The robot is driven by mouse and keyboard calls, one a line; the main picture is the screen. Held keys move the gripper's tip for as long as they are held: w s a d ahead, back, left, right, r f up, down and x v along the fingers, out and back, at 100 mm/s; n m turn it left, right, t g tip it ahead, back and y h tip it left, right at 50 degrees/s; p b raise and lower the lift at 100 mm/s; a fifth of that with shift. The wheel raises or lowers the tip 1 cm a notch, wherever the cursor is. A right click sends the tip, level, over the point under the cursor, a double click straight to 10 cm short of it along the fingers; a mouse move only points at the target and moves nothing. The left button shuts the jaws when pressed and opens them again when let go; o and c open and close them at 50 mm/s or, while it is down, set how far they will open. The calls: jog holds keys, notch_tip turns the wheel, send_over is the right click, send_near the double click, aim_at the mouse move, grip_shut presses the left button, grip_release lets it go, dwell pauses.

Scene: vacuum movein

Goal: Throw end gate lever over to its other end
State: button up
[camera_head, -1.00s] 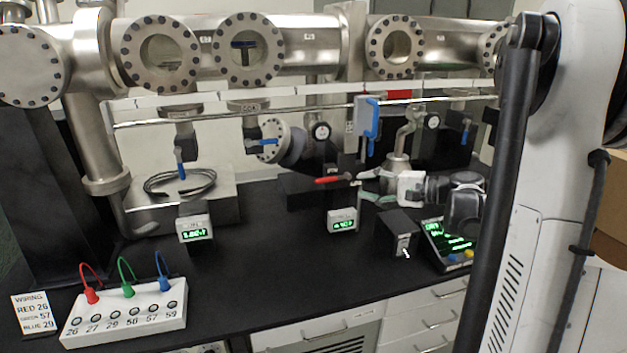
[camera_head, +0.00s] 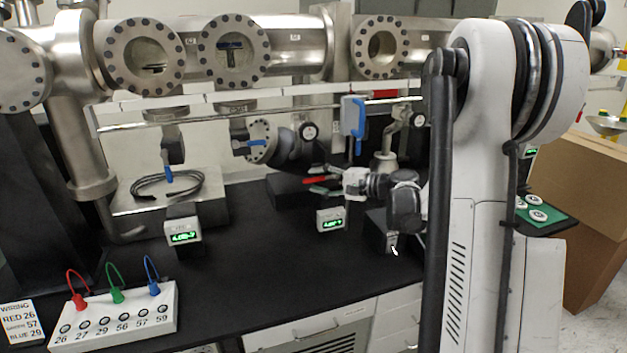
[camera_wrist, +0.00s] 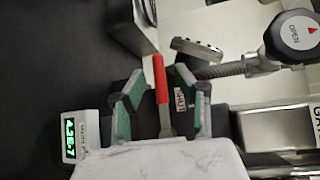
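The lever with a red handle (camera_head: 315,181) sits at the back of the bench, below the steel pipework. In the wrist view its red grip (camera_wrist: 160,80) runs between my two fingers, with its grey shank reaching down toward the palm. A small label reading SHUT (camera_wrist: 181,98) is beside it. My gripper (camera_wrist: 157,88) is open, its green-padded fingers one on each side of the lever, with visible gaps. In the head view my gripper (camera_head: 328,186) is right at the lever, partly overlapping it.
A round knob marked OPEN (camera_wrist: 298,31) is at the wrist view's right. A green-lit display box (camera_head: 331,219) stands just in front of the lever. A blue-handled part (camera_head: 353,117) hangs above.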

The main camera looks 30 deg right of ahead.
jog(key=shift+w+a+f, duration=0.1)
jog(key=shift+w+a, duration=0.3)
jog(key=shift+w, duration=0.2)
jog(key=shift+c, duration=0.4)
grip_shut()
